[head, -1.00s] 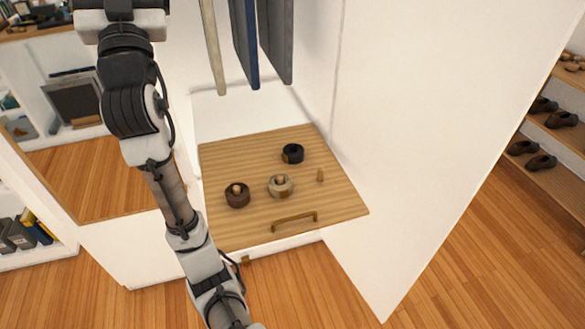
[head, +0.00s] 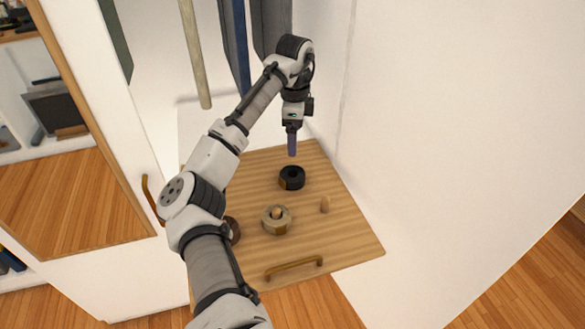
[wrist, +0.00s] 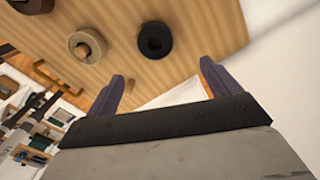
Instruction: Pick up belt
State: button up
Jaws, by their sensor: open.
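Three rolled belts sit on a wooden pull-out shelf (head: 345,235). The black belt (head: 299,183) is at the back; it also shows in the wrist view (wrist: 154,54). The beige belt (head: 268,228), coiled around a peg, is in front of it and also shows in the wrist view (wrist: 97,47). The brown belt (head: 235,232) is to its left, partly hidden by my arm. My gripper (head: 292,152) is open and empty, pointing down above the shelf's back, just behind the black belt. In the wrist view its purple fingers (wrist: 158,84) stand wide apart, touching no belt.
A bare wooden peg (head: 325,205) stands on the shelf's right, and a handle (head: 294,267) is at its front. Hanging garments (head: 235,50) are close behind my arm. A white wall panel (head: 440,130) bounds the right side.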

send_over(293, 174)
jog(key=s, duration=0.1)
notch_tip(293, 174, down, 8)
jog(key=shift+s+d+f+b, duration=0.15)
jog(key=shift+b, duration=0.25)
jog(key=shift+s+a+f+p, duration=0.1)
jog(key=shift+f+p, duration=0.1)
jog(key=shift+f, duration=1.15)
jog(key=shift+s+a+f+p, duration=0.1)
jog(key=shift+f+p, duration=0.05)
jog(key=shift+f, duration=1.15)
jog(key=c, duration=1.1)
